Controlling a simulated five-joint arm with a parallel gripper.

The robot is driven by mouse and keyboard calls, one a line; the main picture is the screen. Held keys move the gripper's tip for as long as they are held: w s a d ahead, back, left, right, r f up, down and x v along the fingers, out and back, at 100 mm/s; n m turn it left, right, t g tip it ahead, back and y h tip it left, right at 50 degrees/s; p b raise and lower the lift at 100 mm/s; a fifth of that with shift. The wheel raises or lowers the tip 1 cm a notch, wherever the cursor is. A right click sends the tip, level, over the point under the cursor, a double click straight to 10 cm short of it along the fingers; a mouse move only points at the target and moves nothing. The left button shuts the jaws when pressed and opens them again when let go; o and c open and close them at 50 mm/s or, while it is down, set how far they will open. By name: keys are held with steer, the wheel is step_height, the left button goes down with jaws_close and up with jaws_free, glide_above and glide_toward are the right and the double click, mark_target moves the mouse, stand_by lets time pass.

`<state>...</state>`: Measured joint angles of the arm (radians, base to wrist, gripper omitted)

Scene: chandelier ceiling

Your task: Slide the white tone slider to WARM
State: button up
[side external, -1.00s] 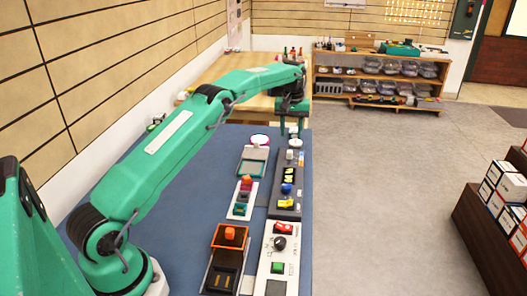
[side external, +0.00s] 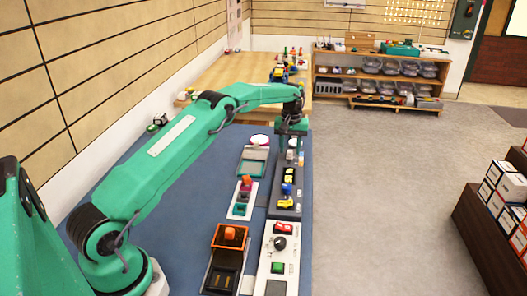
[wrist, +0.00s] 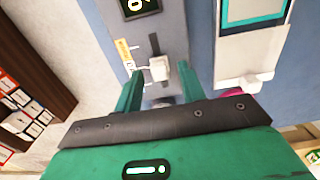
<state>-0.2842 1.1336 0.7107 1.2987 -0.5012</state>
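The white slider knob (wrist: 159,68) sits on a dark vertical slot (wrist: 153,44) in a grey panel (wrist: 175,22) in the wrist view. A small orange-and-white label (wrist: 123,50) lies beside the slot; its words are too small to read. My gripper (wrist: 158,80) is open, with one green finger on each side of the knob. I see a gap on both sides, and no clear contact. In the side external view my gripper (side external: 291,153) hangs over the far end of the dark grey panel (side external: 288,212) and largely hides the slider.
Nearer along the panel are a blue knob (side external: 286,189) and a yellow switch (side external: 286,203). A white panel (side external: 268,243) with a red switch (side external: 284,227) is closer still. Other modules stand to the left on the blue mat (side external: 185,205).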

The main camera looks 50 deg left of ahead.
mark_target(289, 164)
steer(key=shift+f, duration=0.5)
jaws_close()
steer(key=shift+s+d, duration=1.25)
steer(key=shift+d, duration=0.05)
jaws_free()
steer(key=shift+r, duration=0.1)
